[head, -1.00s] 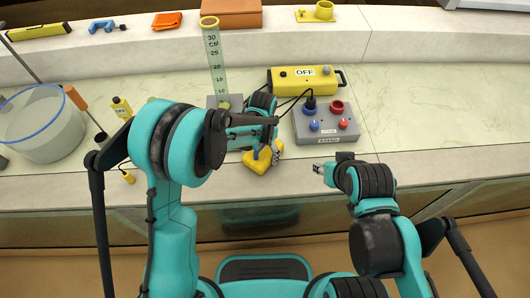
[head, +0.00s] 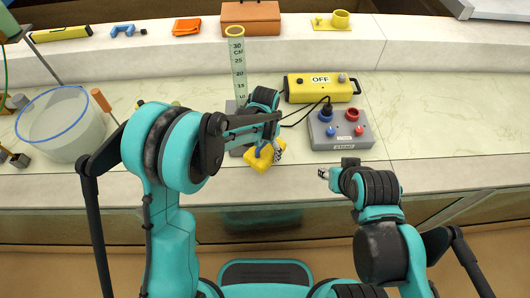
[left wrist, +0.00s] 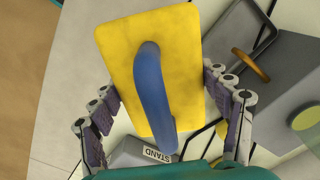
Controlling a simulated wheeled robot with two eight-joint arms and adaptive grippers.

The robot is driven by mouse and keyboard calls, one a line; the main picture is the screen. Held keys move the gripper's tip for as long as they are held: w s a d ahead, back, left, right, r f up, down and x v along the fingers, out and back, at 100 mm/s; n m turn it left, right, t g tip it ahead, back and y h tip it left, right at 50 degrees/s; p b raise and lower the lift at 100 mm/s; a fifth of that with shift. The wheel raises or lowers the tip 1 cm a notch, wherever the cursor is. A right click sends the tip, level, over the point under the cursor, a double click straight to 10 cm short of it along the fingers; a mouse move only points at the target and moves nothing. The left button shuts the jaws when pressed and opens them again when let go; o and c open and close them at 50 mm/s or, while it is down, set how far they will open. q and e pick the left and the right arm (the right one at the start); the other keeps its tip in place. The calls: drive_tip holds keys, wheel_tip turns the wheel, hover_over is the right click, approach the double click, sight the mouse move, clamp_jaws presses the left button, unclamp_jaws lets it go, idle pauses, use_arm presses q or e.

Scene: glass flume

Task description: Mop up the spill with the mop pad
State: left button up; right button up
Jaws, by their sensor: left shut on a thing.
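The mop pad (head: 262,158) is a yellow block, seen at the counter's front part in the head view. The left wrist view shows the yellow pad (left wrist: 185,50) and its curved blue handle (left wrist: 152,95). My left gripper (head: 268,146) is shut on the mop pad; its two fingers (left wrist: 160,92) stand on either side of the pad. I cannot tell whether the pad touches the counter. My right gripper (head: 323,174) is over the counter's front edge, apart from the pad, and its jaws are too small to read. I cannot make out a spill.
A grey control box (head: 340,130) with blue and red parts stands right of the pad, before a yellow OFF box (head: 321,88). A measuring cylinder (head: 238,65) rises behind the left gripper. A clear round basin (head: 62,125) stands at left. The counter at right (head: 440,120) is clear.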

use_arm(q)
drive_tip(key=shift+a+r, duration=0.1)
drive_tip(key=shift+r, duration=0.55)
drive_tip(key=shift+r+p, duration=0.95)
drive_tip(key=shift+r, duration=0.15)
